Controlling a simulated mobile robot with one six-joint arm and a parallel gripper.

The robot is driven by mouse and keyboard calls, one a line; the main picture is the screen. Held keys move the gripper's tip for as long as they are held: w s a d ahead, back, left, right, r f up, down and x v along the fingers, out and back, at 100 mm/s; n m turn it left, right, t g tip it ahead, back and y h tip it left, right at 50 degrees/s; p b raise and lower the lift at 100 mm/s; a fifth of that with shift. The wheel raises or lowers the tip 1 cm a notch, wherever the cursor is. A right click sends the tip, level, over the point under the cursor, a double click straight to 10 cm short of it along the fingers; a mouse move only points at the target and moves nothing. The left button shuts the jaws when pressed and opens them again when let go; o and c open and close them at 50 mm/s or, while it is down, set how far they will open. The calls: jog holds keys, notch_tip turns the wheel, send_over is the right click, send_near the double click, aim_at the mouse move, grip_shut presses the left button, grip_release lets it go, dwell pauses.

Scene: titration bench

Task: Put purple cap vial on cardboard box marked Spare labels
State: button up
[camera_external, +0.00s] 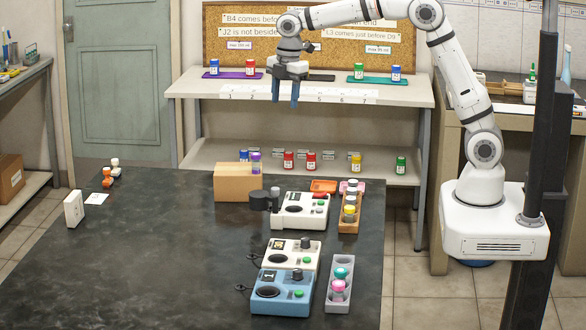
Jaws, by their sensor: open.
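A vial with a purple cap (255,162) stands upright at the right part of the top of a cardboard box (236,186). Its base appears to rest on the box top. No marking on this box is readable from here, so I cannot tell if it says Spare labels. My gripper (285,101) points down with its two blue fingers apart and nothing between them. It is in the air in front of the white upper shelf, above and to the right of the vial, well clear of it.
Several vials stand on the lower shelf (215,154) behind. Another cardboard box (11,177) sits at far left. The bench's left-middle is mostly clear.

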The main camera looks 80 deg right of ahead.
jog(key=s+a+r+m+t, duration=0.1)
jog(key=s+a+r+m, duration=0.15)
jog(key=s, duration=0.55)
jog(key=s+a+r+m, duration=0.1)
jog(key=s+m, duration=0.2)
jog(key=s, duration=0.5)
jog(key=s+f+m, duration=0.3)
jog(key=s, duration=0.5)
jog(key=s+a+f+m+t, duration=0.1)
jog(key=s+f+m, duration=0.2)
jog(key=s, duration=0.5)
jog(key=shift+s+a+f, duration=0.2)
jog(key=shift+a, duration=0.1)
jog(key=shift+m, duration=0.25)
